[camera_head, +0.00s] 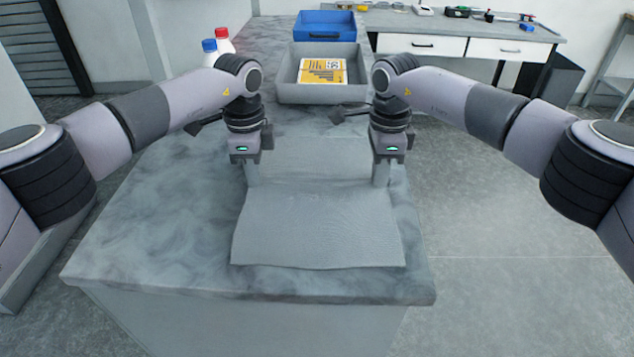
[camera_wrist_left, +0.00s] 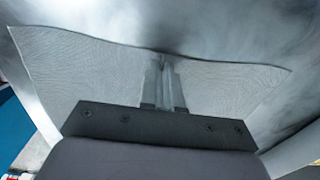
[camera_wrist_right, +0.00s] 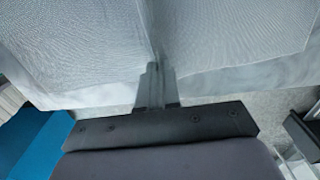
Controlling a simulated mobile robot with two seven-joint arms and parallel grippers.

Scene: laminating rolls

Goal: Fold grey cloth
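The grey cloth (camera_head: 318,228) lies on the marbled grey table near its front edge, its near part flat and its far part running up between my grippers. My left gripper (camera_head: 252,180) is at the cloth's far left side, pointing down. In the left wrist view its fingers (camera_wrist_left: 165,88) are together at the cloth (camera_wrist_left: 90,75). My right gripper (camera_head: 381,182) is at the far right side, also pointing down. In the right wrist view its fingers (camera_wrist_right: 157,85) are together with the cloth (camera_wrist_right: 225,35) creased between them. The fingertips are partly hidden by cloth.
A grey tray (camera_head: 287,82) holding a yellow box (camera_head: 322,71) stands behind the cloth, with a blue bin (camera_head: 325,22) further back. Bottles with blue and red caps (camera_head: 222,41) stand at back left. The table (camera_head: 150,215) left of the cloth is clear.

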